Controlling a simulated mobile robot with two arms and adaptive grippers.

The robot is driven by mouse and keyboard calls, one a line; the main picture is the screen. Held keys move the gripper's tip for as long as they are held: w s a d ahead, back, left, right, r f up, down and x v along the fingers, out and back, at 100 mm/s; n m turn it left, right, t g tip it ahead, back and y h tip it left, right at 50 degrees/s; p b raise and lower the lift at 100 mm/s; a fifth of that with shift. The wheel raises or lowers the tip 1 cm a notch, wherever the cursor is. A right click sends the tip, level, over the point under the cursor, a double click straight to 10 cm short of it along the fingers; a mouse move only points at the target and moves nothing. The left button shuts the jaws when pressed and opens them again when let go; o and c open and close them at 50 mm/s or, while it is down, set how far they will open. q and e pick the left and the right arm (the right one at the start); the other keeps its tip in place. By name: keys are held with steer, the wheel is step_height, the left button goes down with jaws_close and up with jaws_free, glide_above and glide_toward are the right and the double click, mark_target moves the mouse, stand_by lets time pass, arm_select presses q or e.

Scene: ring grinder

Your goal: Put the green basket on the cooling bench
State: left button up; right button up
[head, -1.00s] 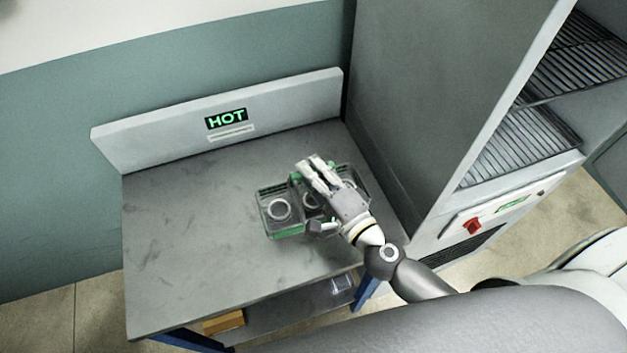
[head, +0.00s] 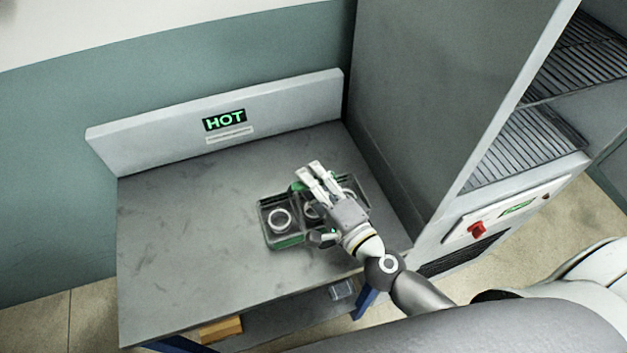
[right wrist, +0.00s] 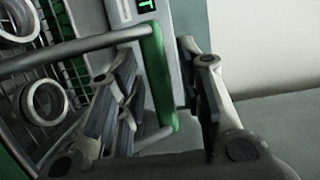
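The green basket (head: 287,242), with green trim and metal rings inside, is over the right part of the grey cooling bench (head: 190,250) in the head view. It looks level and low, but whether its base touches the top is unclear. My right gripper (head: 312,200) is above the basket, with its fingers either side of the green handle (right wrist: 160,80) in the right wrist view. The hand covers the basket's middle and right. My left gripper is out of view.
A backboard (head: 280,108) with a lit HOT sign (head: 224,120) stands along the bench's rear. A tall grey cabinet (head: 425,80) with wire racks (head: 525,145) and a red switch (head: 478,229) stands close on the right. The bench's left half is clear.

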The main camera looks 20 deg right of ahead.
steer(key=shift+r, duration=0.1)
steer(key=shift+s, duration=0.1)
steer(key=b+v, duration=0.6)
steer(key=v, duration=0.5)
steer(key=shift+s+b, duration=0.3)
steer(key=shift+s, duration=0.05)
steer(key=shift+d+r, duration=0.15)
